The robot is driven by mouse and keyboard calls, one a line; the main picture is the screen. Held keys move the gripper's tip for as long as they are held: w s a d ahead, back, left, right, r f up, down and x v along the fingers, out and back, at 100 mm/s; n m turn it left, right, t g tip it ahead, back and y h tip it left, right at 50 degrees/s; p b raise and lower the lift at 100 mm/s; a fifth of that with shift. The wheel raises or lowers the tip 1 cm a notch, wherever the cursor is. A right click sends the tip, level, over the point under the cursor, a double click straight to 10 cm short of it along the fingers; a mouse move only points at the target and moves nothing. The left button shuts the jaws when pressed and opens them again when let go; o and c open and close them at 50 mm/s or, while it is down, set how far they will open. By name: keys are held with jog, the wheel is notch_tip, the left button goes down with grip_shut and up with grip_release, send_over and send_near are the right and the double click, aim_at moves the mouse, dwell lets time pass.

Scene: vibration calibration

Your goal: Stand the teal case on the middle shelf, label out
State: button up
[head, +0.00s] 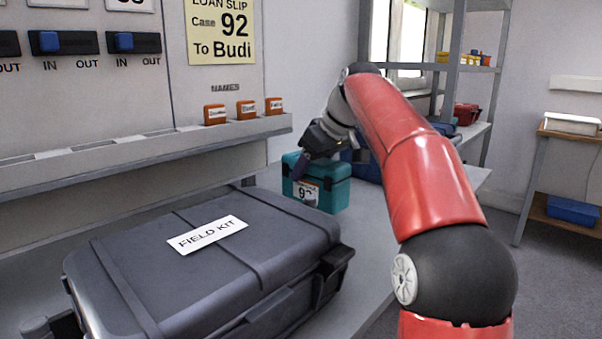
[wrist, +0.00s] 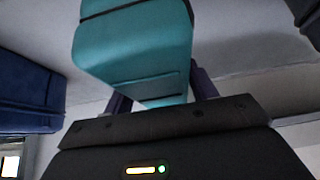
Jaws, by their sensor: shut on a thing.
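The teal case (head: 336,186) is a small box with a white label reading 92 on the side facing the head camera. In the head view it is upright at the grey surface behind the field kit; I cannot tell whether it touches that surface. My gripper (head: 312,160) is at the top of the case and shut on it, partly covering its front. In the wrist view the teal case (wrist: 135,50) fills the upper middle between the two dark fingers of my gripper (wrist: 160,95). The label does not show in that view.
A large grey field kit case (head: 150,262) lies on the near bench. A blue case (head: 368,168) stands right behind the teal one and also shows in the wrist view (wrist: 28,90). Orange name tags (head: 246,108) sit on a ledge. A shelf rack (head: 452,68) stands at the back.

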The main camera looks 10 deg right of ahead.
jog(key=shift+w+a+r, duration=0.1)
jog(key=shift+w+a, duration=0.65)
jog(key=shift+w, duration=0.25)
jog(key=shift+w+a, duration=0.1)
jog(key=shift+f+b, duration=0.5)
jog(key=shift+f, duration=1.3)
jog(key=shift+f, duration=0.2)
jog(key=o, duration=1.3)
